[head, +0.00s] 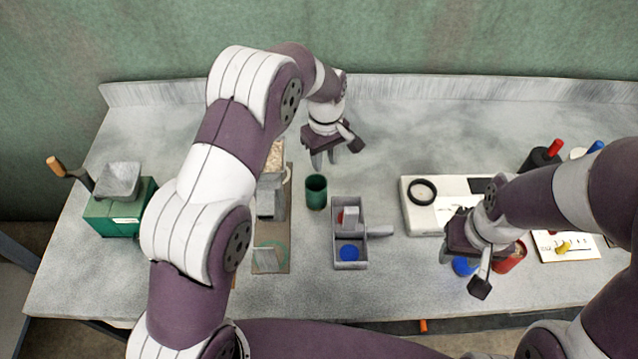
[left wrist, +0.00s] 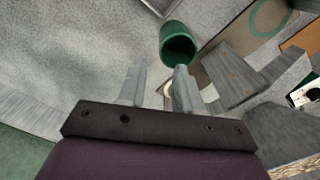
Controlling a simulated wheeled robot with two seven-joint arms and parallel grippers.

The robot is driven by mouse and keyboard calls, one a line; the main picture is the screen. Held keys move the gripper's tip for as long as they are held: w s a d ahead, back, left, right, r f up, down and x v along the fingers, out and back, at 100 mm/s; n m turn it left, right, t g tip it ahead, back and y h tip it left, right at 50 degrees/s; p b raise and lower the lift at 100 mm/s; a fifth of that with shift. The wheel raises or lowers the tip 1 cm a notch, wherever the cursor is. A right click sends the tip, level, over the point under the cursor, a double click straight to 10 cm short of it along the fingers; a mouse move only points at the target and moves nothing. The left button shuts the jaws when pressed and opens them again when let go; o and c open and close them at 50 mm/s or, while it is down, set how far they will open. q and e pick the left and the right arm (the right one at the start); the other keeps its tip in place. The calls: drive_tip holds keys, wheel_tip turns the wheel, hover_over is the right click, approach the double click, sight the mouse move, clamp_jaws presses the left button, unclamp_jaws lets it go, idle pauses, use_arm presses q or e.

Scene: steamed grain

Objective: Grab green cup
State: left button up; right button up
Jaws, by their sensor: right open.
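The green cup (head: 316,192) stands upright on the table near the middle in the head view. It also shows in the left wrist view (left wrist: 177,42), just beyond my fingertips, with its opening partly visible. My left gripper (head: 324,162) is behind the cup in the head view, pointing down. In the left wrist view its two fingers (left wrist: 158,75) are apart with nothing between them. My right gripper (head: 462,272) is open at the right, over the front part of the table near a blue and a red item.
A grey divided tray (head: 335,240) with a blue disc stands right of the cup. A brown board with grey blocks (head: 270,205) lies close to its left. A green box (head: 100,218) is far left. A white scale-like device (head: 420,222) is at right.

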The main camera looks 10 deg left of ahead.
sight(325, 183)
use_arm(q)
drive_tip(key=f+p, duration=0.1)
drive_tip(key=f, duration=0.3)
drive_tip(key=f+p, duration=0.2)
drive_tip(key=f, duration=0.2)
drive_tip(key=shift+s+d+f, duration=0.2)
drive_tip(key=shift+a+f, duration=0.1)
drive_tip(key=shift+f, duration=0.35)
clamp_jaws()
use_arm(e)
drive_tip(key=r, duration=0.3)
drive_tip(key=shift+s+r, duration=0.2)
drive_tip(key=shift+r, duration=0.1)
